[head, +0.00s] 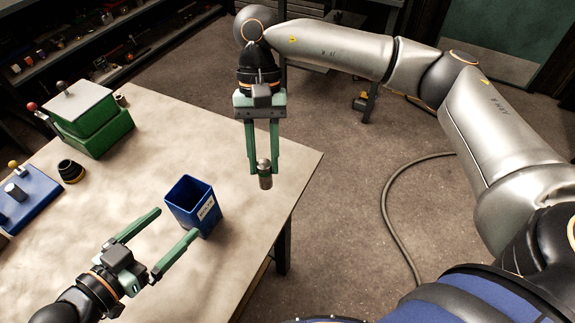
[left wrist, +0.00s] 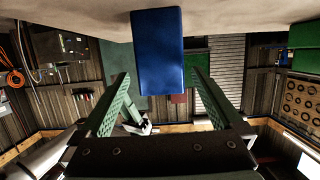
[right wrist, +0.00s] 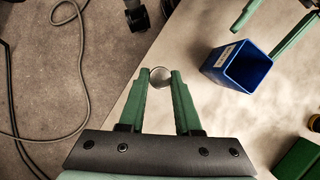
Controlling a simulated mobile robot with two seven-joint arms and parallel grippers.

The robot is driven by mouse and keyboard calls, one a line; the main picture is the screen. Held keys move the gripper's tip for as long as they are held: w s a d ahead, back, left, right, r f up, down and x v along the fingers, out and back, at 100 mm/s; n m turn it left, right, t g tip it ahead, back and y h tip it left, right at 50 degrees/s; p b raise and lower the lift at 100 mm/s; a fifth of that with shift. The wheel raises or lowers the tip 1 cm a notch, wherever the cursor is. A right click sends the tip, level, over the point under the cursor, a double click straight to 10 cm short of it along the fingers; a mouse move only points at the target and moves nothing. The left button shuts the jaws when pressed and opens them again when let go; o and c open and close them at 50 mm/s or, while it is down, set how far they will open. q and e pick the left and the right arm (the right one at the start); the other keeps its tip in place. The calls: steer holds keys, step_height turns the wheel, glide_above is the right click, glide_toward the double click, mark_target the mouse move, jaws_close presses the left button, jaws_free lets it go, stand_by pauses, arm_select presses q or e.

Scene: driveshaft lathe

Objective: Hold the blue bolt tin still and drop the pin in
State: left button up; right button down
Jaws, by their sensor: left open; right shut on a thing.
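The blue bolt tin (head: 181,208) is an open-topped square box with a white label, upright on the table. It also shows in the left wrist view (left wrist: 160,52) and the right wrist view (right wrist: 237,68). My left gripper (head: 178,222) is open, its fingertips close to the tin's near end, one toward each side; I cannot tell if they touch it. My right gripper (head: 263,171) is shut on the grey metal pin (head: 265,182), which hangs upright at the fingertips, right of the tin. In the right wrist view the pin (right wrist: 160,76) shows end-on between the fingertips.
The pale table (head: 125,195) ends just right of the tin. A green box with a pale lid (head: 92,128), a black ring-shaped part (head: 70,172) and a blue fixture (head: 32,205) stand on its left. A cable (head: 385,220) lies on the floor.

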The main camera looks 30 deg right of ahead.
mark_target(194, 205)
arm_select(q)
steer(key=shift+w+d, duration=0.1)
steer(key=shift+w, duration=0.05)
steer(key=shift+x, duration=3.6)
arm_select(e)
steer(key=w+a+r+m+t+y, duration=0.2)
steer(key=w+a+r+m+t, duration=0.1)
steer(key=a+r+m, duration=0.8)
steer(key=shift+a+m+t+y, duration=0.3)
steer(key=shift+a+m+t, duration=0.4)
steer(key=shift+a+m, duration=0.55)
steer(key=shift+w, duration=0.1)
arm_select(q)
steer(key=c, duration=1.2)
arm_select(e)
steer(key=shift+r, duration=0.1)
arm_select(q)
steer(key=shift+f, duration=0.25)
